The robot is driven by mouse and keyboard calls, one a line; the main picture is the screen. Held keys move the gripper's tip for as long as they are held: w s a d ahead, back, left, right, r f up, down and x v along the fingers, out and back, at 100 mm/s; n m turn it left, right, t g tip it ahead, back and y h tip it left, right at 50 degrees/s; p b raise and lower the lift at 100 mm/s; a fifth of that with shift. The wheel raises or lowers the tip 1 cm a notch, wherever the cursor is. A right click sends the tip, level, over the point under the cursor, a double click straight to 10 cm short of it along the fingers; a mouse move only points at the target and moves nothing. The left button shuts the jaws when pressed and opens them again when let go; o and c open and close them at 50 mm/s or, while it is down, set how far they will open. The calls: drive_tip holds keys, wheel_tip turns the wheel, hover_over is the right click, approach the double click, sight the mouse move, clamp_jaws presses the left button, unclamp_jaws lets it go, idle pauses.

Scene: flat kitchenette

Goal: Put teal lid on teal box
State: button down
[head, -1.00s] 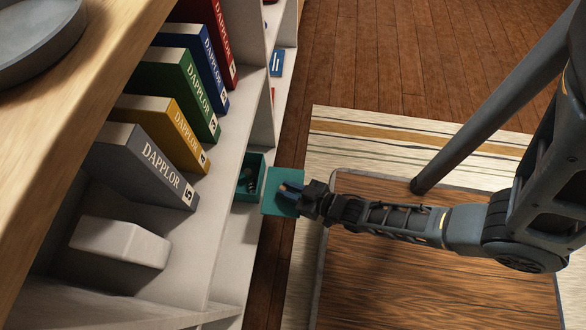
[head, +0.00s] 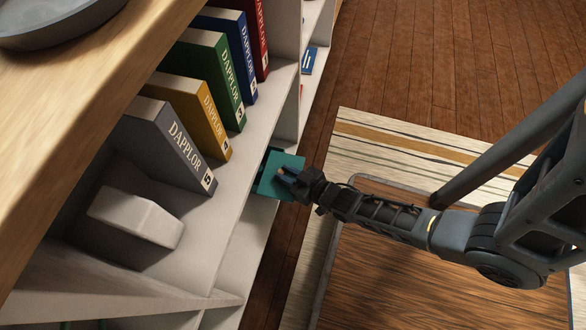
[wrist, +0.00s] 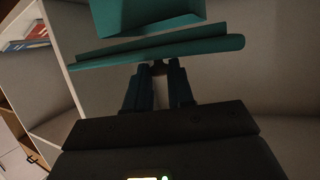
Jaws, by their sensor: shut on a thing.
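The teal lid (head: 279,178) is a flat teal panel at the front of a lower shelf. My gripper (head: 287,177) is shut on its near side. In the wrist view the lid (wrist: 160,48) spans the picture edge-on and slightly tilted, with my gripper's fingers (wrist: 158,75) below it. The teal box (wrist: 145,15) shows just beyond the lid in the wrist view, apart from it by a narrow gap. In the head view the lid hides most of the box, and only a dark strip shows at its left.
The white shelf unit holds a row of binders, with a grey binder (head: 172,145) nearest and a white block (head: 137,215) beside it. The shelf wall rises close around the box. A blue item (head: 310,60) lies further along.

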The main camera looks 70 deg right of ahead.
sight(267, 163)
drive_tip(key=shift+w+d+f+b, duration=0.1)
drive_tip(key=shift+w+d+b, duration=0.35)
drive_tip(key=shift+w, duration=0.85)
drive_tip(key=shift+w+d+f+b, duration=0.1)
drive_tip(key=shift+w+d+b, duration=0.3)
drive_tip(key=shift+w, duration=0.9)
drive_tip(key=shift+w+d+f+b, duration=0.15)
drive_tip(key=shift+w+d, duration=0.5)
drive_tip(key=shift+w, duration=0.65)
drive_tip(key=shift+f+b, duration=0.35)
drive_tip(key=shift+b, duration=0.15)
drive_tip(key=shift+s+f+b, duration=0.1)
drive_tip(key=shift+f+b, duration=0.55)
drive_tip(key=c, duration=0.9)
unclamp_jaws()
drive_tip(key=shift+p+v, duration=1.5)
drive_tip(key=shift+v, duration=2.4)
